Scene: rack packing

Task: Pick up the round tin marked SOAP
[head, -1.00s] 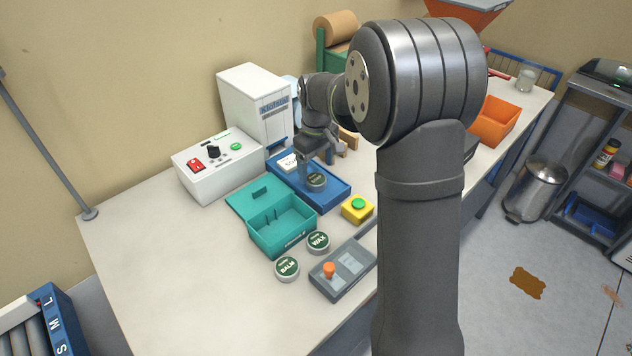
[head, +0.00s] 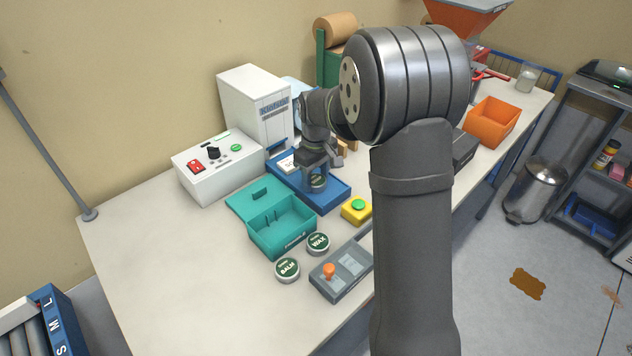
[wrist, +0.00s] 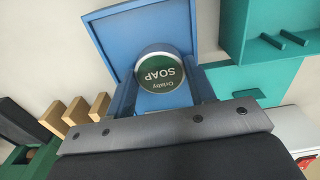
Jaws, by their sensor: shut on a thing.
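The round tin marked SOAP (wrist: 160,78), silver with a dark green top, shows upside down in the wrist view. In the head view the tin (head: 318,181) is partly hidden by the fingers. It is in the blue tray (head: 337,197), and I cannot tell whether it touches the tray floor. My gripper (head: 316,183) points down over the tray and is shut on the SOAP tin, a finger on each side. Two similar tins, WAX (head: 318,244) and BALM (head: 287,269), lie on the table in front.
An open teal box (head: 282,228) stands close in front of the tray. A yellow block with a green button (head: 356,209) is at the tray's right corner. White machines (head: 217,166) stand behind left. The left front table is clear.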

